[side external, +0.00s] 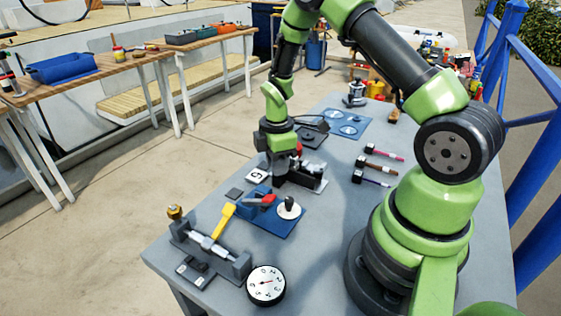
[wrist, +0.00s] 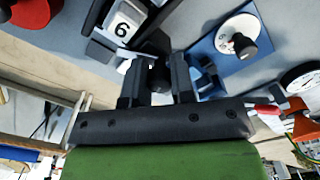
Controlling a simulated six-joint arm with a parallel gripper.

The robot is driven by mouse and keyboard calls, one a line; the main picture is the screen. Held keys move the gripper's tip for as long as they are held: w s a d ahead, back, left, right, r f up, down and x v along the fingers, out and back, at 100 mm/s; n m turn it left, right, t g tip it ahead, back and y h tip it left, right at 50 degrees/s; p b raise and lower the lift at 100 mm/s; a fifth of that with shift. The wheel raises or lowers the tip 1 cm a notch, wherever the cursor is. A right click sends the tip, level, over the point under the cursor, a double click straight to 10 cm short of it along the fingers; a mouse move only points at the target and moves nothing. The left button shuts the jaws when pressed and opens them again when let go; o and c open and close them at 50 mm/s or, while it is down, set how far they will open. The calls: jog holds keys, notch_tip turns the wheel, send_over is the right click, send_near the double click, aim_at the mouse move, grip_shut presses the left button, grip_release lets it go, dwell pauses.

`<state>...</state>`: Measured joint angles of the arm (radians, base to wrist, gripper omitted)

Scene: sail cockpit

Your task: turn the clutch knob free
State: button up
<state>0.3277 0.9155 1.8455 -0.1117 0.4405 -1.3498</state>
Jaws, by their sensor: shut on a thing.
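My gripper (wrist: 157,88) is shut on a dark round knob (wrist: 160,76), which I take to be the clutch knob. The knob sits between the two dark fingers in the wrist view. In the side view my gripper (side external: 290,168) reaches down to a dark and silver fixture (side external: 309,184) on the grey table, and the fingers hide the knob there. The knob's turn angle cannot be read.
A blue plate (side external: 266,222) with a white dial (side external: 289,208) and a red-handled part stands near. A white number tile (side external: 257,176), a yellow lever (side external: 223,220) and a round gauge (side external: 266,285) are also close. Dark-headed tools (side external: 378,164) lie to the right.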

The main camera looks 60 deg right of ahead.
jog(key=n, duration=0.4)
jog(key=shift+n, duration=0.3)
jog(key=shift+n, duration=2.1)
jog(key=n, duration=0.4)
jog(key=o, duration=0.5)
